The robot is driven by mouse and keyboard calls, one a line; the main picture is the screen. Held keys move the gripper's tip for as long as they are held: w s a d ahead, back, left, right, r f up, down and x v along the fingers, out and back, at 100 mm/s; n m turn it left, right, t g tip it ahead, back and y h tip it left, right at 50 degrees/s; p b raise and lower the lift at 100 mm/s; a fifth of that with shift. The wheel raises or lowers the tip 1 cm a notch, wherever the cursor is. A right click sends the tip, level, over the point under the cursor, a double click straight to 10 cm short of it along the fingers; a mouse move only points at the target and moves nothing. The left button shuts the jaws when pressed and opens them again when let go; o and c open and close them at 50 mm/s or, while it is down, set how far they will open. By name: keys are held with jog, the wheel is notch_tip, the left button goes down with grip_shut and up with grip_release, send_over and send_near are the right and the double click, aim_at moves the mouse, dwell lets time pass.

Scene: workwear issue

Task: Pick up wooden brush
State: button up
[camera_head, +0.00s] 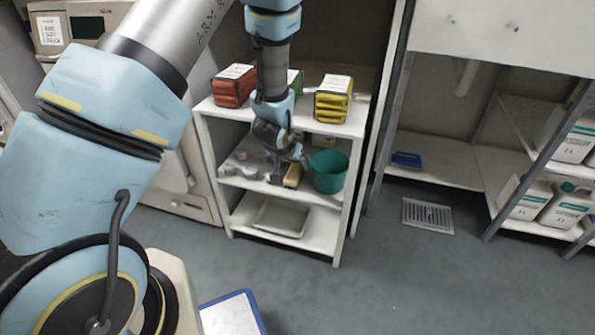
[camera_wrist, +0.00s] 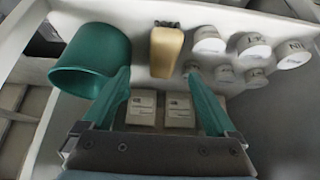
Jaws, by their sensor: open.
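The wooden brush (camera_head: 293,175) lies on the middle shelf of the white shelf unit, left of a green bucket. In the wrist view the brush (camera_wrist: 166,52) is a tan wooden block with a dark edge at its far end. My gripper (camera_head: 288,172) is in front of the middle shelf, close to the brush. In the wrist view its two green fingers (camera_wrist: 158,80) are spread apart with nothing between them. The brush shows beyond the fingertips, roughly between them. I cannot tell whether a finger touches it.
The green bucket (camera_head: 329,172) stands close right of the brush; in the wrist view it is left. Several white-lidded containers (camera_wrist: 228,55) stand on the other side. Red (camera_head: 234,86) and yellow (camera_head: 333,98) packs sit on the top shelf. A tray (camera_head: 281,217) lies on the bottom shelf.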

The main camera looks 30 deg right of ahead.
aim_at(295, 171)
jog(key=x, duration=0.2)
jog(key=b+x, duration=0.1)
jog(key=x, duration=0.1)
jog(key=b+x, duration=0.1)
jog(key=x, duration=0.2)
jog(key=shift+w+a, duration=0.25)
grip_shut()
dwell(0.5)
